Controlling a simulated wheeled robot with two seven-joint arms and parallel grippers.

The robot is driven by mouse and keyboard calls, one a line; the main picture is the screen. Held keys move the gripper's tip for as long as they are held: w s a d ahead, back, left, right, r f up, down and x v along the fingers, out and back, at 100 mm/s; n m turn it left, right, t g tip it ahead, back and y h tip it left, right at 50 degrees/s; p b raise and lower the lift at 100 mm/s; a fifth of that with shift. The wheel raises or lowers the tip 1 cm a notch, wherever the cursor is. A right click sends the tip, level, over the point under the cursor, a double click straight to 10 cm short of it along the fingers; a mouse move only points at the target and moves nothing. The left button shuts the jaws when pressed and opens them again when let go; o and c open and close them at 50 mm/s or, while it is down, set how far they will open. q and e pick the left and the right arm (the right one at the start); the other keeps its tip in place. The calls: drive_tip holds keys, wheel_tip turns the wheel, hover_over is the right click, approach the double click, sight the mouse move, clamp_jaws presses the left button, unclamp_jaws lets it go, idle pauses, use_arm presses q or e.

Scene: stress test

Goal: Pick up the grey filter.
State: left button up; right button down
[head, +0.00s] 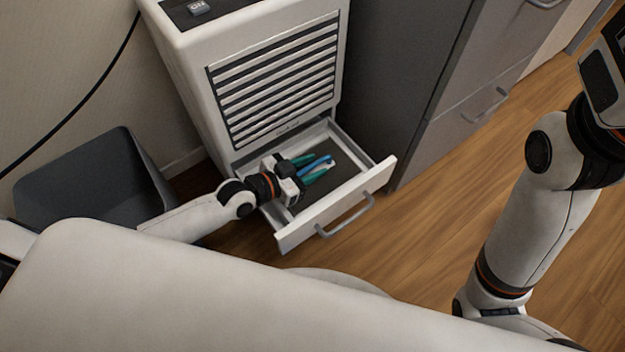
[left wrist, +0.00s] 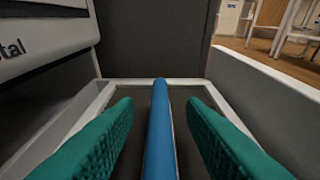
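A flat dark grey panel, which looks like the grey filter (head: 338,182), lies in the open drawer (head: 337,213) of a white slatted unit (head: 270,75). A blue bar (head: 316,166) runs above the panel; I cannot tell whether it is part of it. My left gripper (head: 328,164) reaches into the drawer with its green fingers open, one on each side of the bar. In the left wrist view, the blue bar (left wrist: 160,135) stands between the fingers with a gap on both sides.
The drawer's low white walls surround my left gripper. A dark grey bin (head: 95,180) stands left of the unit, and a grey cabinet (head: 405,80) stands close on its right. Wooden floor (head: 430,230) is clear at right. A black cable runs down the wall.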

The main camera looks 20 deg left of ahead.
use_arm(q)
drive_tip(key=shift+w+d+f, duration=0.1)
drive_tip(key=shift+w+d, duration=0.1)
drive_tip(key=shift+w, duration=0.1)
drive_tip(key=shift+c, duration=0.4)
clamp_jaws()
